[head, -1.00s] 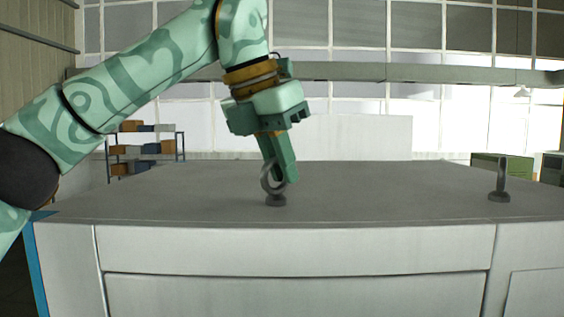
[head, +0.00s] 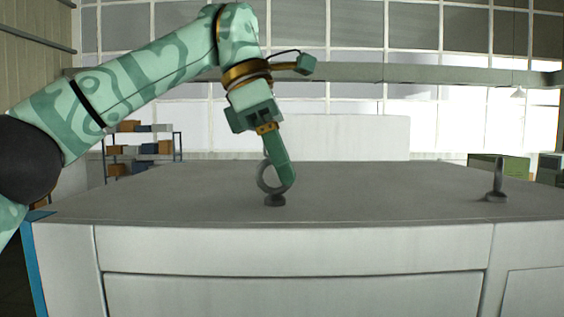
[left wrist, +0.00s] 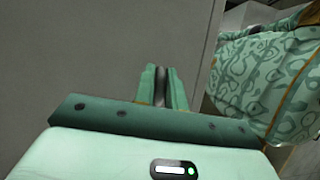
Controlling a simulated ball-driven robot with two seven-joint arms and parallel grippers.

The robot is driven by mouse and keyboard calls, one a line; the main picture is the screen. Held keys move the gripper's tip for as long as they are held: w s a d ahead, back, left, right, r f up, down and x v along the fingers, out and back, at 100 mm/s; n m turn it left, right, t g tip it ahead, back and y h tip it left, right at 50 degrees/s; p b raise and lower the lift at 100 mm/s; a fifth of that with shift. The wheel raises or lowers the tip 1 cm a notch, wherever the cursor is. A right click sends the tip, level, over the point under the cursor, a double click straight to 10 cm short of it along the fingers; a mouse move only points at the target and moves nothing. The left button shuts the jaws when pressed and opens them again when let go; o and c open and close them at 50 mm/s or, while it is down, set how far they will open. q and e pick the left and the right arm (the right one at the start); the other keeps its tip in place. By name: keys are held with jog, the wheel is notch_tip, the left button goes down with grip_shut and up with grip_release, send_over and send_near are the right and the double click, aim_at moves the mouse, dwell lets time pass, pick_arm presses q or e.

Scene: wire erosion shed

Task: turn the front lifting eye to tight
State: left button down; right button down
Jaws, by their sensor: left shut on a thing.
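The front lifting eye (head: 275,200), a dark grey ring on a short round foot, stands upright on the grey top near its front edge, left of centre in the head view. My left gripper (head: 284,178) reaches down from above and is shut on the ring's right side. The ring shows fairly broad to the head camera. In the left wrist view the lifting eye (left wrist: 161,88) is a dark strip between the two green fingers (left wrist: 162,75). I cannot tell whether its foot is flush with the top. My right gripper is not in view.
A second lifting eye (head: 497,182) stands at the right of the top, nearly edge-on. The grey top (head: 390,190) between the two is clear. A pale upright panel (head: 360,137) rises behind it. Shelves with boxes (head: 145,148) stand at the back left.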

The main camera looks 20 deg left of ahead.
pick_arm(q)
jog(key=shift+m, duration=0.6)
jog(key=shift+g, duration=0.3)
jog(key=c, duration=1.5)
grip_release()
jog(key=shift+f, duration=0.1)
jog(key=shift+w, duration=0.25)
jog(key=v, duration=0.7)
jog(key=shift+r, duration=0.25)
jog(key=shift+a, duration=0.15)
